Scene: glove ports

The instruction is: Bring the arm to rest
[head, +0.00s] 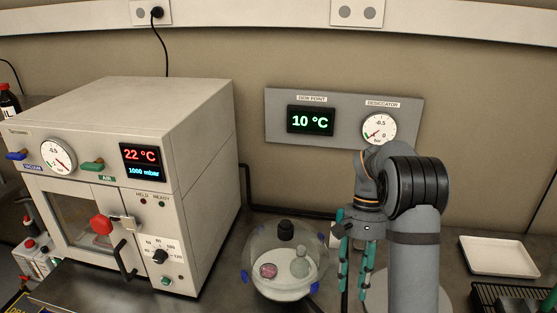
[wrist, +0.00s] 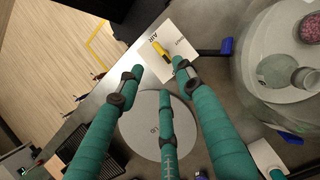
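My gripper (head: 354,292) hangs pointing down to the right of the glass desiccator (head: 257,253), apart from it in the head view. Its teal fingers are spread with nothing between them; in the wrist view my gripper (wrist: 160,75) also looks open and empty. The domed desiccator has a black knob on top and holds a pink-filled dish (head: 268,271) and a grey-green flask (head: 300,267). Its edge shows at the right of the wrist view (wrist: 245,70). My upright arm hides part of the bench behind it.
A vacuum oven (head: 205,150) with its door closed stands at left. A gauge panel (head: 280,133) is on the back wall. A white tray (head: 500,256) and a black rack (head: 495,297) lie at right. The wrist view shows a white plate with a yellow handle (wrist: 158,48) and a round grey disc (wrist: 146,130) below the fingers.

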